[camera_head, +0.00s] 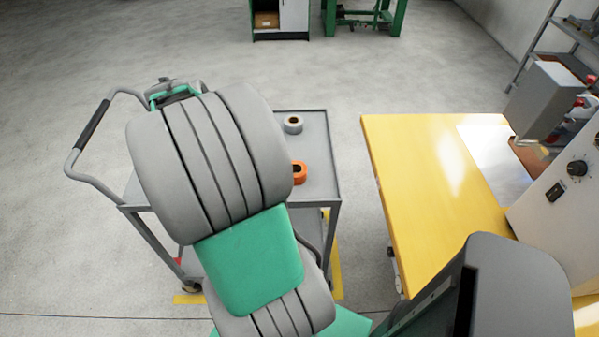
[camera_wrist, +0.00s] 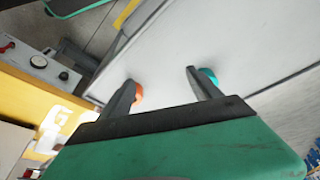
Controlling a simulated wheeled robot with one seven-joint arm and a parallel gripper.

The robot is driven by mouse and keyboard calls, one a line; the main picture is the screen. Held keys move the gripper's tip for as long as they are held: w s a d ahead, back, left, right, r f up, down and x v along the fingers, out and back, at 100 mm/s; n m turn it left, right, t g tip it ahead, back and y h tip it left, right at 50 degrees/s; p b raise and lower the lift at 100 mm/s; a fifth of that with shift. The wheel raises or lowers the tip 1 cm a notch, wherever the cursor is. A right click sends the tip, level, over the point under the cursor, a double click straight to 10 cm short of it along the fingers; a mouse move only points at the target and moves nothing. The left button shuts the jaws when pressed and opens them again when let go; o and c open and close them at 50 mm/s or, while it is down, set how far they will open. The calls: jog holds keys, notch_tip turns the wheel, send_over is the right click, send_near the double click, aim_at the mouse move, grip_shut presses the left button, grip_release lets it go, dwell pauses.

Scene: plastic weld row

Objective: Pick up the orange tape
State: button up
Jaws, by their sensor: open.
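The orange tape (camera_head: 299,172) is a roll on the grey cart's top, and my arm partly covers its left side in the head view. In the wrist view the orange tape (camera_wrist: 138,92) shows just beside the left finger, partly hidden by it. My gripper (camera_wrist: 160,77) is open, with two dark fingers spread apart and only the pale cart top seen between them. I cannot tell how high the fingers are above the cart. In the head view I cannot make out the fingers.
A grey tape roll (camera_head: 293,124) lies on the cart (camera_head: 318,150) behind the orange one. A teal roll (camera_wrist: 209,75) shows behind the right finger. A yellow table (camera_head: 420,190) with a grey machine (camera_head: 560,190) stands to the right, across a floor gap.

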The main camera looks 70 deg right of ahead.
aim_at(298, 166)
jog(key=shift+o, duration=1.3)
jog(key=s+d+f+m, duration=0.1)
jog(key=s+d+m, duration=0.1)
jog(key=s+d, duration=0.1)
jog(key=s+d+f+m+g, duration=0.1)
jog(key=s+d+m, duration=0.2)
jog(key=d, duration=0.1)
jog(key=s+d+f+m+g, duration=0.1)
jog(key=s+d+f+m, duration=0.1)
jog(key=s+d, duration=0.2)
jog(key=x, duration=0.4)
jog(key=p+x, duration=0.1)
jog(key=x, duration=0.2)
jog(key=shift+s+a+f, duration=0.15)
jog(key=shift+s+a, duration=0.05)
jog(key=shift+s, duration=0.05)
jog(key=shift+c, duration=0.5)
jog(key=c, duration=1.4)
jog(key=shift+c, duration=0.2)
